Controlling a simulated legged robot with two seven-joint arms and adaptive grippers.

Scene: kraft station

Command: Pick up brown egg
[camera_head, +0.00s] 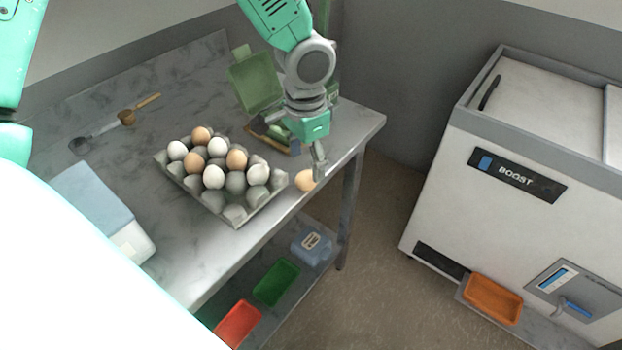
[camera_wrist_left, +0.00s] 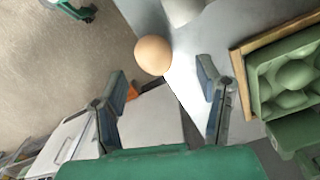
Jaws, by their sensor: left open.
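A brown egg (camera_head: 305,180) is at the front right edge of the grey marble table (camera_head: 330,133), apart from the carton. The left gripper (camera_head: 319,168) is pointing down right beside this egg. In the wrist view the egg (camera_wrist_left: 153,55) lies just beyond the open, empty fingers (camera_wrist_left: 162,76), nearer the left one. I cannot tell whether a finger touches it. My right gripper is not in view.
A wooden tray (camera_head: 293,148) and an open green carton (camera_head: 254,82) stand behind the gripper. Coloured trays (camera_head: 277,281) sit on the lower shelf. A white machine (camera_head: 520,150) stands right across open floor.

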